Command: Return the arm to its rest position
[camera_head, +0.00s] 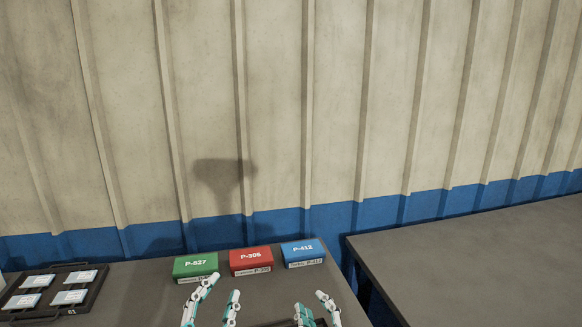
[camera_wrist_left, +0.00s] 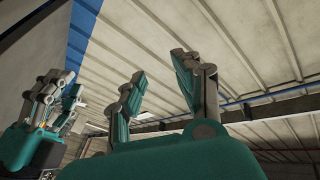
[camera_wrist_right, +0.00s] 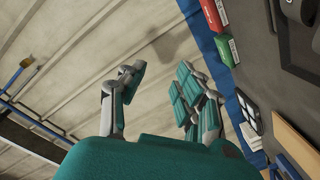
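My left gripper (camera_head: 218,294) rises from the bottom edge in the head view, in front of the green and red boxes. Its fingers are apart with nothing between them; the left wrist view (camera_wrist_left: 160,75) shows them open too. My right gripper (camera_head: 315,299) stands to its right, in front of the blue box. Its fingers are spread and empty, and they show open in the right wrist view (camera_wrist_right: 155,82). The left wrist view also shows the right gripper (camera_wrist_left: 48,95) at its left side. Both arms are mostly below the head view.
A green box (camera_head: 196,266), a red box (camera_head: 250,260) and a blue box (camera_head: 302,252) stand in a row on the dark table (camera_head: 145,290). A black tray (camera_head: 40,311) with several pale flat pieces lies left. Another table (camera_head: 480,265) at right is bare. A wall (camera_head: 270,110) stands behind.

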